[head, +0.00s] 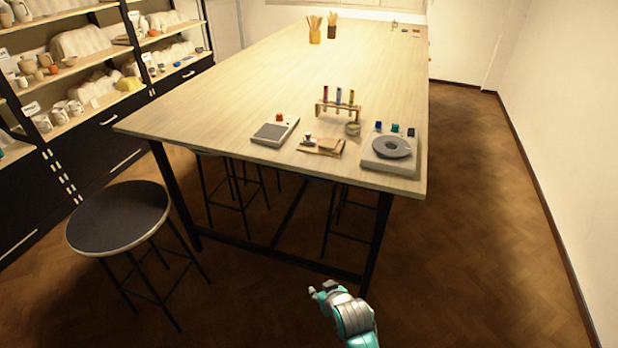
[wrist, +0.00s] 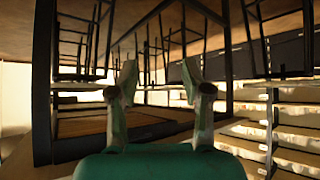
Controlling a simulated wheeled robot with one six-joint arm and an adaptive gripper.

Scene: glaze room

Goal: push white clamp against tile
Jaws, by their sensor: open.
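My gripper (head: 319,289) is low in front of the table's near edge, below the tabletop and well apart from everything on it. In the wrist view its two fingers (wrist: 158,82) stand apart with nothing between them. Near the front edge of the table lies a small tan and brown flat piece (head: 330,147), perhaps the tile. A small whitish thing with a dark part (head: 308,140) is just left of it, perhaps the white clamp. Both are too small to tell for sure, or whether they touch. Neither shows in the wrist view.
The long pale table (head: 230,98) has a grey-topped device (head: 270,132), a rack of coloured tubes (head: 339,107), a small bowl (head: 353,129) and a round-plated device (head: 391,148) near its front. A black stool (head: 118,216) stands left; open floor (head: 470,210) lies right.

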